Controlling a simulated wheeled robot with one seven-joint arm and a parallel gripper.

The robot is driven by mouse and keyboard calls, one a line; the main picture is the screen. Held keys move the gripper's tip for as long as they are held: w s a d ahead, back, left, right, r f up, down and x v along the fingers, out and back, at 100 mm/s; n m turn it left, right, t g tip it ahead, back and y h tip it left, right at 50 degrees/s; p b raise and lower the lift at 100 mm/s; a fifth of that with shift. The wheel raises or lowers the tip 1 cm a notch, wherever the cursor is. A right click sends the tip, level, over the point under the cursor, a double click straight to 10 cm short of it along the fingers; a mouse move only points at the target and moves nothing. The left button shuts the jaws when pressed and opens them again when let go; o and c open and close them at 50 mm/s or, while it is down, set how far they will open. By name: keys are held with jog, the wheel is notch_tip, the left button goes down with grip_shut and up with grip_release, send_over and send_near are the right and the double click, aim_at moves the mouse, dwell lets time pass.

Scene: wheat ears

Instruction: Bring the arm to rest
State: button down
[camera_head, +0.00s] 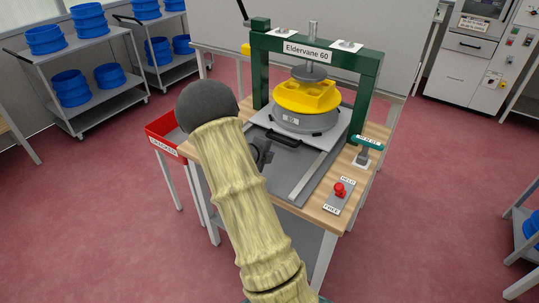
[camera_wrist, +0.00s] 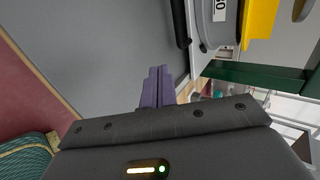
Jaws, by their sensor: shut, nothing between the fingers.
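My arm, with pale ribbed links and a dark round joint, reaches up from the bottom of the head view and over the left part of the workbench (camera_head: 300,208). My gripper (camera_head: 262,152) shows only in part there, dark and small beside the arm, over the grey plate. In the wrist view the two purple fingers of my gripper (camera_wrist: 157,88) lie together, shut and empty. The green press (camera_head: 369,88) labelled Eldervane 60 stands at the back of the bench, beyond my gripper. A yellow piece (camera_head: 290,98) sits on a grey round block (camera_head: 302,122) under its ram.
A red knob (camera_head: 339,188) stands on a plate marked HELD and FREE. A red bin (camera_head: 165,146) stands at the left. Carts with blue tubs (camera_head: 73,88) are farther back.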

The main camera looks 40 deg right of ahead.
dwell(0.4)
jog(key=shift+w+a+r, duration=0.1)
jog(key=shift+a+r, duration=0.1)
jog(key=shift+r, duration=0.05)
jog(key=s+a+r+n+t+y+p, duration=0.1)
jog(key=a+r+n+y+p, duration=0.15)
jog(key=a+n, duration=0.35)
jog(key=s+a+r+n+y+p, duration=0.1)
jog(key=s+a+r+n+y, duration=0.15)
jog(key=a+r+n, duration=0.4)
jog(key=a+r+n+t+y+p, duration=0.1)
jog(key=a+n+y, duration=0.25)
jog(key=a, duration=0.45)
jog(key=s+a+r+n+g+p, duration=0.1)
jog(key=s+a+r+n, duration=0.1)
jog(key=s+a+n, duration=0.3)
jog(key=s+a+r+n+g+y+p, duration=0.1)
jog(key=s+a+n, duration=0.4)
jog(key=s+n, duration=0.5)
notch_tip(320, 180, up, 2)
jog(key=shift+s+r+n+g+p, duration=0.1)
jog(key=shift+s+n+g+p, duration=0.3)
jog(key=shift+s+g+p, duration=0.45)
jog(key=shift+s+t, duration=0.15)
jog(key=shift+t, duration=0.1)
jog(key=shift+s+a, duration=0.1)
jog(key=shift+s, duration=0.05)
